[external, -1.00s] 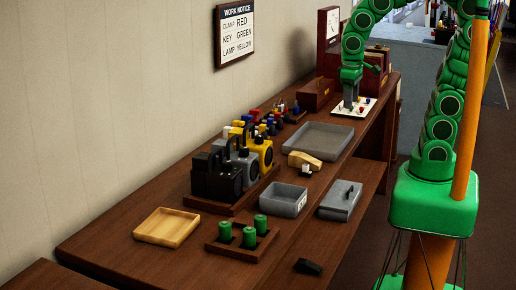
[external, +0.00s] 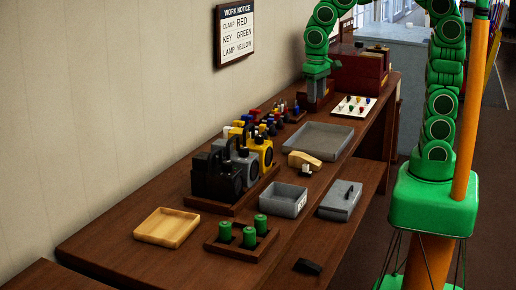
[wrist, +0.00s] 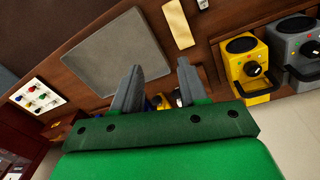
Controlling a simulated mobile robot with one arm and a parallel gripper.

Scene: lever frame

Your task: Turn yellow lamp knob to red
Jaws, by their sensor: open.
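The yellow lamp (external: 263,148) stands in a row with a grey lamp (external: 242,164) and a black lamp (external: 214,177) on a wooden rack. In the wrist view the yellow lamp (wrist: 245,65) shows a round black dial with a black knob (wrist: 252,69) on its front.
A white panel with coloured knobs (external: 354,106) lies at the far right. A grey tray (external: 318,140), grey bin (external: 285,199), wooden tray (external: 166,226) and rack of green cylinders (external: 242,243) are on the bench. Small coloured items (external: 262,122) crowd behind the lamps.

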